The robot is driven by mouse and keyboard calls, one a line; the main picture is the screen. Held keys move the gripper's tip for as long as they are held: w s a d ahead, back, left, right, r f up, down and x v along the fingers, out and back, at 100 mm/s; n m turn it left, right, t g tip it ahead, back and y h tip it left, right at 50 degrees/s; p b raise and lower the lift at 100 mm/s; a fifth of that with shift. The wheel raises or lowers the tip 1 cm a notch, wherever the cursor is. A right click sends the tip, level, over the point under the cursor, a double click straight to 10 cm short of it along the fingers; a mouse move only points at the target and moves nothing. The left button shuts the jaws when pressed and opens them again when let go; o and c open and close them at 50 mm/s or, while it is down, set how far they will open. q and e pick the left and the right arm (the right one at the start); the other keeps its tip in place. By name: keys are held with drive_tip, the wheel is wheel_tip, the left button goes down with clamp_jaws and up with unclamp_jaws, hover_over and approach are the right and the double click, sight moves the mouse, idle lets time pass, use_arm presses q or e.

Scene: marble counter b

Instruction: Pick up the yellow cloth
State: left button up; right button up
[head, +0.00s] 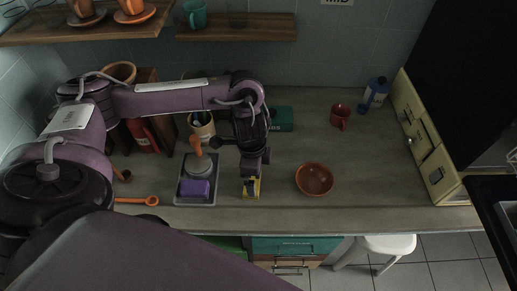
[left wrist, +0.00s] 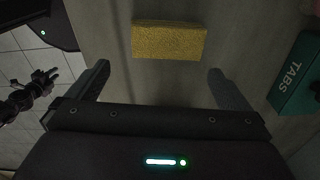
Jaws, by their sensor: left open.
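The yellow cloth (left wrist: 170,40) looks like a small rectangular piece with a rough surface, lying flat on the counter. In the head view the yellow cloth (head: 252,190) is near the counter's front edge, partly hidden under my left gripper (head: 251,181). In the left wrist view my left gripper (left wrist: 160,82) is open, with its fingers wide apart and nothing between them. The cloth lies just beyond the fingertips, roughly centred between them and apart from both.
A grey tray (head: 183,201) with a purple block (head: 195,190) is left of the cloth. An orange-brown bowl (head: 314,179) is to its right. A green box (head: 283,119) lies behind; a red mug (head: 340,116) stands at the back right. The counter right of the bowl is clear.

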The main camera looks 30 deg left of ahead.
use_arm(q)
drive_tip(key=shift+a+r, duration=0.15)
drive_tip(key=shift+a, duration=0.65)
drive_tip(key=shift+a+f, duration=0.15)
drive_tip(key=shift+f, duration=0.1)
drive_tip(key=shift+s+f, duration=0.2)
drive_tip(key=shift+f, duration=1.05)
drive_tip(key=f, duration=0.4)
drive_tip(key=shift+w+f+p, duration=0.25)
drive_tip(key=shift+p, duration=0.15)
drive_tip(key=c, duration=0.7)
